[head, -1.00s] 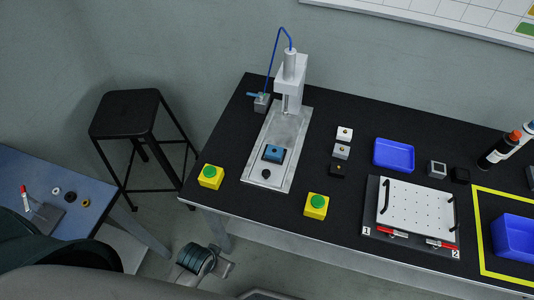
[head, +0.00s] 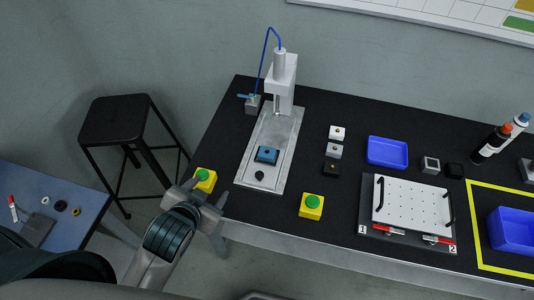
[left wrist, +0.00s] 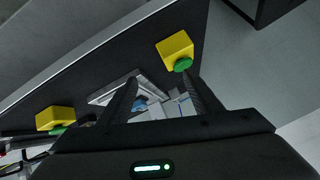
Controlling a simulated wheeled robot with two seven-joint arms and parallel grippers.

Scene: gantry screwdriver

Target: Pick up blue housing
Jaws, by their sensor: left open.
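The blue housing (head: 266,155) sits on the metal base plate (head: 277,135) of the screwdriver gantry. It also shows in the left wrist view (left wrist: 140,104), partly hidden behind a finger. My left gripper (head: 205,186) is open and empty at the table's front left edge, close to the left yellow button box and apart from the housing. In the left wrist view its two fingers (left wrist: 158,97) stand spread, with the gantry seen between them. My right gripper is not in view.
A yellow box with a green button (head: 204,180) stands beside my left gripper; another (head: 312,206) is right of the plate. The gantry column (head: 281,88) rises behind the housing. Small blocks (head: 334,151) and a blue tray (head: 387,152) lie to the right.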

